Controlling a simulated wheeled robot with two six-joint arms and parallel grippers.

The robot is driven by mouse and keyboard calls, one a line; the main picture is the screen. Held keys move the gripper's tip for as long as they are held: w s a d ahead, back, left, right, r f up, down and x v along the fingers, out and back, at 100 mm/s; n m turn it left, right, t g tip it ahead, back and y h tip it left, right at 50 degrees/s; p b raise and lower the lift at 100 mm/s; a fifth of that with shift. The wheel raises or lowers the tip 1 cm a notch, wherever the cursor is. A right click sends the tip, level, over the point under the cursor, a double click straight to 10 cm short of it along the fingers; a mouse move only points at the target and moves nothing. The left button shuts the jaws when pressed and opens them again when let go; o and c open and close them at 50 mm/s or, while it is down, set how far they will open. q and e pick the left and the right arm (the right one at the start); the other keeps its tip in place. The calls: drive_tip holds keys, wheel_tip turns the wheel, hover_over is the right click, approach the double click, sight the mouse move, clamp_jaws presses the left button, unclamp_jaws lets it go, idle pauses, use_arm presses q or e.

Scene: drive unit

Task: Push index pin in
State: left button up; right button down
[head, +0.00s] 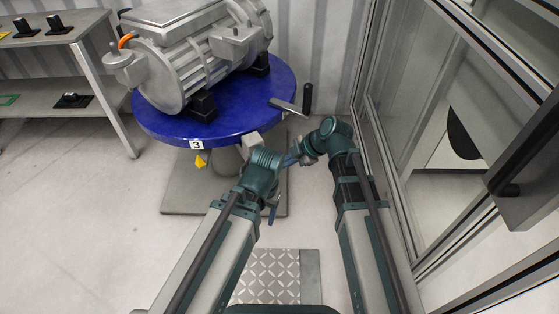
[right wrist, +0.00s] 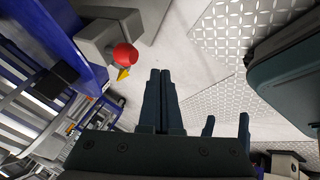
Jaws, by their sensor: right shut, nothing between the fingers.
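The index pin's red round knob (right wrist: 125,55) shows in the right wrist view, on a grey block (right wrist: 95,42) at the edge of the blue turntable. The block (head: 250,141) also shows in the head view, but the knob cannot be made out there. My right gripper (right wrist: 160,72) is shut and empty, its fingertips beside the knob and apart from it in the picture. In the head view the right gripper (head: 290,160) is partly hidden. My left gripper (head: 272,210) is lower down, and its two fingers appear spread apart in the right wrist view (right wrist: 226,124).
The blue turntable (head: 170,125) carries a grey drive unit (head: 190,65) and a "3" label. A yellow pointer (head: 200,160) is under its rim. A black-handled lever (head: 307,98) stands at its right. Glazed framing (head: 400,120) is close on the right; a bench (head: 60,100) is left.

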drive_tip(key=p+v, duration=0.3)
drive_tip(key=v, duration=0.2)
drive_tip(key=shift+s+d+r, duration=0.1)
drive_tip(key=shift+d+r, duration=0.05)
drive_tip(key=shift+r, duration=0.1)
drive_tip(key=s+d+f+m+g+h, duration=0.15)
drive_tip(key=s+m+h, duration=0.25)
drive_tip(key=s+m, duration=0.4)
drive_tip(key=s+d+f+m+g+h, duration=0.1)
drive_tip(key=s+f+m+h, duration=0.25)
drive_tip(key=s+m, duration=0.55)
wheel_tip(320, 180, up, 28)
drive_tip(key=w+m+p, duration=0.1)
drive_tip(key=w+p, duration=0.1)
drive_tip(key=p, duration=2.5)
drive_tip(key=shift+w+f+m+h, duration=0.2)
drive_tip(key=shift+w+m+h, duration=0.15)
drive_tip(key=shift+m, duration=0.05)
